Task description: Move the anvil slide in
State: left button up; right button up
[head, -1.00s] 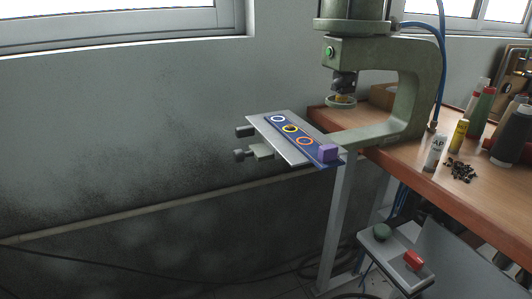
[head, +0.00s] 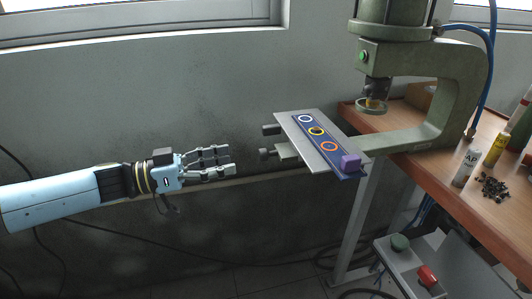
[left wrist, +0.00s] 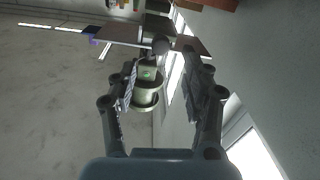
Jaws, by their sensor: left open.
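In the left wrist view the open fingers (left wrist: 158,60) face the plate and press. My right gripper is out of view.
A wooden bench (head: 450,185) with tubes and small black parts stands at the right. A control box with a green button (head: 400,242) and a red button (head: 427,275) sits low below the bench.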

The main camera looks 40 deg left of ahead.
aim_at(261, 156)
pick_arm(q)
jog(key=x, duration=0.8)
jog(key=shift+w+d+p, duration=0.15)
jog(key=shift+w+p, duration=0.15)
grip_shut()
